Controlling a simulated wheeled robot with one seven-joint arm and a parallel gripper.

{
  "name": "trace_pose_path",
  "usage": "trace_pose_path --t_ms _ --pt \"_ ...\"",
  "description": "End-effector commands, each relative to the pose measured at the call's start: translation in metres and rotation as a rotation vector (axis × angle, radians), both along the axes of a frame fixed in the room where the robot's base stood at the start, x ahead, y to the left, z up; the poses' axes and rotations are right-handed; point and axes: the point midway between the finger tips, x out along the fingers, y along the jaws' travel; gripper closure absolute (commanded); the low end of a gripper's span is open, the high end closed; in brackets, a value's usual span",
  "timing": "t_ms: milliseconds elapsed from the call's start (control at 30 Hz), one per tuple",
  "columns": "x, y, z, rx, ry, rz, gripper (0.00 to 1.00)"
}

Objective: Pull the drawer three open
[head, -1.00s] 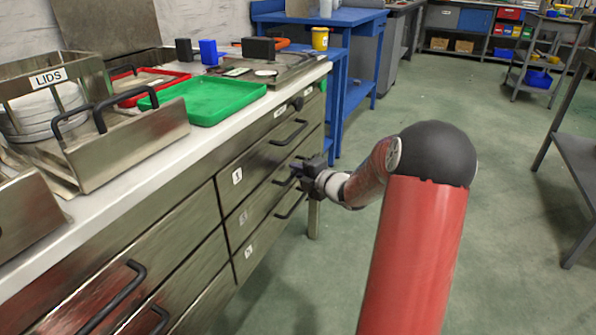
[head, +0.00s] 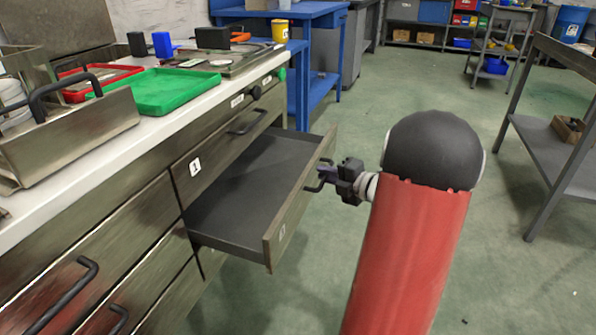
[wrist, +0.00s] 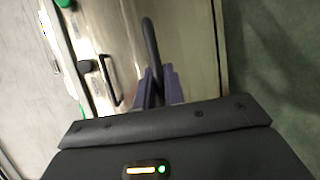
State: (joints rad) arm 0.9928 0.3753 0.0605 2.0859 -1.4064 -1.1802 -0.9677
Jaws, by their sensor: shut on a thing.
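A metal drawer (head: 250,190) stands well out of the steel cabinet, directly below the drawer labelled 1 (head: 195,166). It looks empty, with a dark floor. The label on its front is too small and slanted to read, so I cannot confirm its number. Its black bar handle (head: 314,186) is on the outer front. My gripper (head: 326,176) is shut on this handle. In the wrist view my fingers (wrist: 158,86) close around the dark handle (wrist: 151,45), with the metal drawer front (wrist: 190,40) behind it.
The counter above holds a green tray (head: 160,90), a red tray (head: 100,80) and a metal rack (head: 70,140). More shut drawers with black handles (head: 65,297) lie at left. A grey shelf (head: 560,160) stands at right. Green floor between is clear.

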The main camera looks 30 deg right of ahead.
Motion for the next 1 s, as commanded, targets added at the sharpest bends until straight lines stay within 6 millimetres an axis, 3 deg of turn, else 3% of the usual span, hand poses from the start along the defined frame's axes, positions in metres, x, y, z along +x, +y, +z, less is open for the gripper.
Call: trace_pose_path --t_ms 100,300,800,833,900,1000 --pt "-0.021 -0.017 -0.002 -0.001 0.002 -0.003 1.0" --pt "-0.044 -0.034 -0.001 0.001 0.001 -0.001 1.0" --pt "-0.051 -0.04 -0.001 0.0 0.001 0.0 1.0" --pt "-0.051 -0.04 -0.001 0.0 0.001 0.0 0.88" --pt "-0.051 -0.04 0.0 0.0 0.001 0.0 0.81" --pt "-0.051 -0.04 0.0 0.0 0.001 0.0 0.81"
